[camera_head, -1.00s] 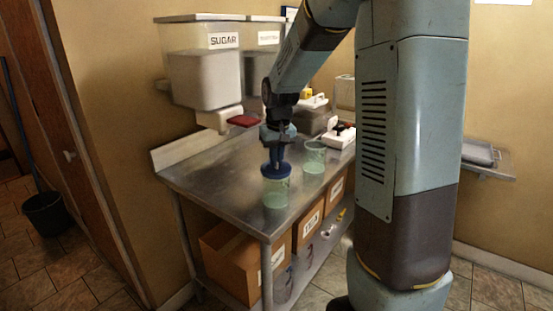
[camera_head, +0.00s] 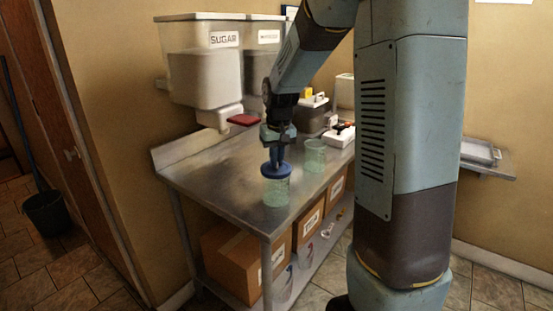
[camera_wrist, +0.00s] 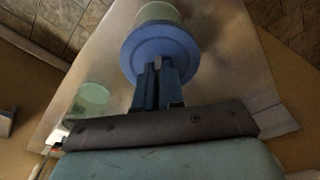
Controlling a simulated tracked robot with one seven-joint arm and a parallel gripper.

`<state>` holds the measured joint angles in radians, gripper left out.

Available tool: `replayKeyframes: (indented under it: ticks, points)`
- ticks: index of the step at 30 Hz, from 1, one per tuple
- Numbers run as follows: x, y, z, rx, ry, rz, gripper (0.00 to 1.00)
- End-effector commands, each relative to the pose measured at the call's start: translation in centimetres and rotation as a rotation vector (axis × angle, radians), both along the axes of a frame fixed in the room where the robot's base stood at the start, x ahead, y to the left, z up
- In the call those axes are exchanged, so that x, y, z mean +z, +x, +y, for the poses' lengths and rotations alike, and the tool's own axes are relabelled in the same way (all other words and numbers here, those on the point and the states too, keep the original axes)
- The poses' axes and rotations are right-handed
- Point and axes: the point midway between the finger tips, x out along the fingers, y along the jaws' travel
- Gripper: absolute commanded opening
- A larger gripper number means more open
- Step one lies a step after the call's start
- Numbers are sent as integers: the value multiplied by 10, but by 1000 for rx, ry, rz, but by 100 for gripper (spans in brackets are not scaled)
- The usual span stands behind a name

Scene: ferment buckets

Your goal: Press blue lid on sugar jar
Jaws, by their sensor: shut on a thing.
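The blue lid (camera_head: 275,170) is at the top of a clear greenish jar (camera_head: 277,191) near the front edge of the steel table. My gripper (camera_head: 274,155) is above the lid, pointing down, and shut on it. In the wrist view the blue lid (camera_wrist: 160,47) lies just beyond the closed fingers (camera_wrist: 157,72), and the jar (camera_wrist: 158,12) shows past it. I cannot tell whether the lid is seated on the rim or just above it. No label shows on this jar.
A second greenish jar (camera_head: 315,155), open, stands behind to the right. The wall dispenser labelled SUGAR (camera_head: 204,75) has a red part (camera_head: 243,119) at its outlet. The steel table (camera_head: 215,172) is clear at left. A white box (camera_head: 340,135) stands at the back right. Cardboard boxes (camera_head: 232,262) sit below.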

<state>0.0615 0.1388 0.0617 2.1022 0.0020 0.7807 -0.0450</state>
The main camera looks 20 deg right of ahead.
Motion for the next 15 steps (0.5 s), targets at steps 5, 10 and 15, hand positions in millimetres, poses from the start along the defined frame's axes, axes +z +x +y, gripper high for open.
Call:
replayKeyframes:
  ticks: [5,10,15]
  points:
    - [0,0,0,0,0,0,20]
    - [0,0,0,0,0,0,36]
    - [0,0,0,0,0,0,38]
